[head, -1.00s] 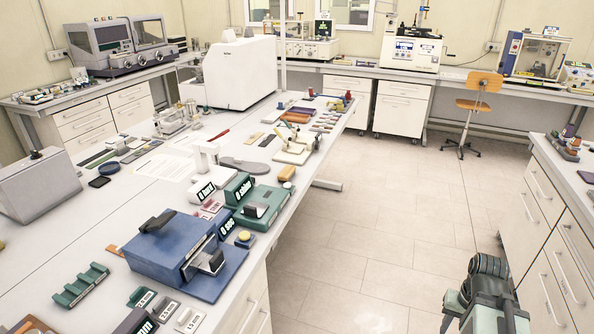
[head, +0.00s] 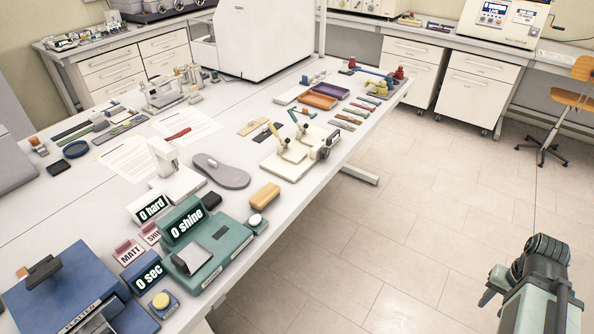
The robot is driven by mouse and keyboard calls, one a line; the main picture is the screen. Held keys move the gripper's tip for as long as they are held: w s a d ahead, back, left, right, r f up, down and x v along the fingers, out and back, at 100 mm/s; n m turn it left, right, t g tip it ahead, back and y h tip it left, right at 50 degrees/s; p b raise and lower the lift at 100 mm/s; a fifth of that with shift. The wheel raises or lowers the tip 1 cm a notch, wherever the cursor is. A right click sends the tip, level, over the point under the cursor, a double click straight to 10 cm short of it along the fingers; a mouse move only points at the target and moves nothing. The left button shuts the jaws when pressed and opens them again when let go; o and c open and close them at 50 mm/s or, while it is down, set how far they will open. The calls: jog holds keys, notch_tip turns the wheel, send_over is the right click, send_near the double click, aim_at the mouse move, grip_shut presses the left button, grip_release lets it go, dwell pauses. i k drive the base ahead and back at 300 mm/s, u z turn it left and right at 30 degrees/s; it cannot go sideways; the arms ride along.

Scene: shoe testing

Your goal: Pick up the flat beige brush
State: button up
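No brush can be made out for certain at this size. A tan, rounded block (head: 265,195) lies on the long table near its right edge, just beyond the green shine tester (head: 222,243). A flatter beige piece (head: 252,127) lies farther back, beside a dark flat strip. I cannot tell from here whether either has bristles. My folded arm shows at the lower right, over the floor and well apart from the table. A dark part on its left side may be my gripper (head: 490,287); its fingers cannot be told apart. Nothing is seen held.
A grey shoe sole (head: 221,171), a white stand (head: 176,172) and a cream fixture (head: 296,152) stand near the tan block. Orange and purple trays are farther back. The tiled floor right of the table (head: 400,230) is clear.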

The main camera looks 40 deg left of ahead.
aim_at(261, 200)
jog(key=i, duration=2.65)
jog(key=u, duration=5.45)
jog(key=i, duration=1)
jog(key=z, duration=0.05)
